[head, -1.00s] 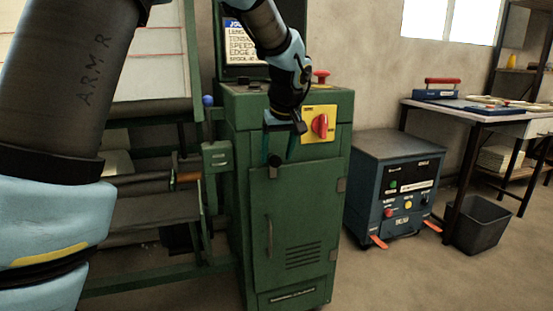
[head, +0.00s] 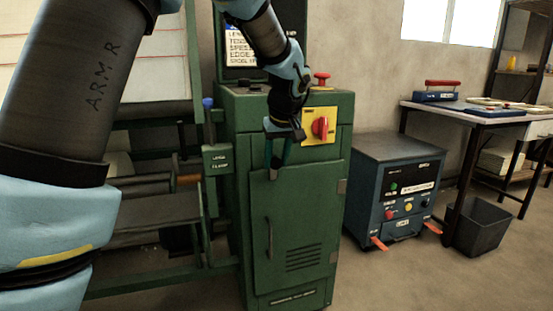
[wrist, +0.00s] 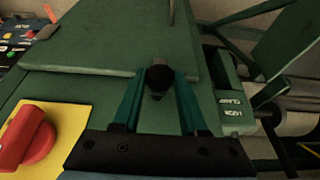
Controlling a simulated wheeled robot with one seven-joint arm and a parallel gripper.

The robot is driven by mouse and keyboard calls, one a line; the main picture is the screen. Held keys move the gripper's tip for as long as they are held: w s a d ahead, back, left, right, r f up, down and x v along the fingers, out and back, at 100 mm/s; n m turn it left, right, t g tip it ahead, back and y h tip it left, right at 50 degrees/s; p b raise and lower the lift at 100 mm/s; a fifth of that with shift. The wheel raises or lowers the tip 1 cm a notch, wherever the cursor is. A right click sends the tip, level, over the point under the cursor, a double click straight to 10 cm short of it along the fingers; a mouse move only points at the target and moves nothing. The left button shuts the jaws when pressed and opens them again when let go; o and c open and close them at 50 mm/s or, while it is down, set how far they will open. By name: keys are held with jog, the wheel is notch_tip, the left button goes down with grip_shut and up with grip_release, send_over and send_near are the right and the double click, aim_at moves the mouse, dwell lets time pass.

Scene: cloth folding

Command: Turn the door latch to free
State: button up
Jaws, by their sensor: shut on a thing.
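The door latch has a round black knob (wrist: 159,78) at the top edge of the green cabinet door (head: 290,215). In the wrist view the knob sits between the two teal fingertips of my gripper (wrist: 160,82). My gripper is shut on it. In the head view my gripper (head: 275,166) points down in front of the door's top edge. The fingers hide most of the latch there, and its exact angle is hard to tell. The door looks closed, with a vertical handle (head: 269,238) below the latch.
A red rotary switch (head: 320,127) on a yellow plate is close to the right of my gripper. A red button (head: 321,77) stands on the cabinet top. A roller machine with a small green clamp box (head: 217,158) is at the left. A blue-grey unit (head: 395,185) stands at the right.

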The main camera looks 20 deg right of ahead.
grip_shut()
